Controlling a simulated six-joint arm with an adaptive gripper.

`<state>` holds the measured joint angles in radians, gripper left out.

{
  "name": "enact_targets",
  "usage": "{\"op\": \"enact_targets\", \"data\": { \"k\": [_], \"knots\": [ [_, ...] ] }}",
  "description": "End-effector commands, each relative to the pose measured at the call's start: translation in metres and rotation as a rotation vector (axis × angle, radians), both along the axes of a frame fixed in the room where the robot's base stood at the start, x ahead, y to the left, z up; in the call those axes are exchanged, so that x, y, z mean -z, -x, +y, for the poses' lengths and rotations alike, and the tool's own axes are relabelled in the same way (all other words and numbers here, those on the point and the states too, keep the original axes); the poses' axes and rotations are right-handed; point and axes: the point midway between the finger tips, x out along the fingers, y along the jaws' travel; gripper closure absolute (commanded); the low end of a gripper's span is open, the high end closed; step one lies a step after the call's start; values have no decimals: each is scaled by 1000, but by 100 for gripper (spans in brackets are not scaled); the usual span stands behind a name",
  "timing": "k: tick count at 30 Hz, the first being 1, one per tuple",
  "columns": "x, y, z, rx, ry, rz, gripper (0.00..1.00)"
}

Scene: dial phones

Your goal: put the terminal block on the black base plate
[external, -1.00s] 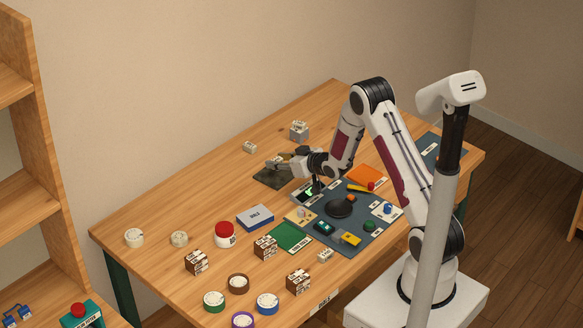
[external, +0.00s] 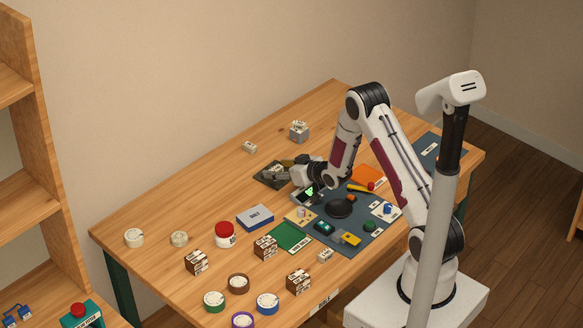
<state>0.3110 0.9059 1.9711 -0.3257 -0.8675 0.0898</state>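A dark square plate (external: 262,181), which looks like the black base plate, lies on the table left of my arm's wrist. My gripper (external: 275,172) is low over this plate and covers much of it. The fingers are small and dark against the plate, so I cannot tell whether they are open or shut, or whether they hold anything. I cannot pick out the terminal block for certain; it may be hidden at the gripper.
A small pale block (external: 249,147) and a grey box with a pale top (external: 299,131) stand behind the plate. A blue-grey mat (external: 318,232) with several small parts lies to the right.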

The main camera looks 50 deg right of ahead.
Motion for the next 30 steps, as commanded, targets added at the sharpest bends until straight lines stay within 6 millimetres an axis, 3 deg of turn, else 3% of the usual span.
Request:
{"op": "enact_targets", "data": {
  "k": [16,30],
  "knots": [
    [-5,4,0,0,0,-1,52],
    [-25,45,2,0,-1,1,52]
  ]
}}
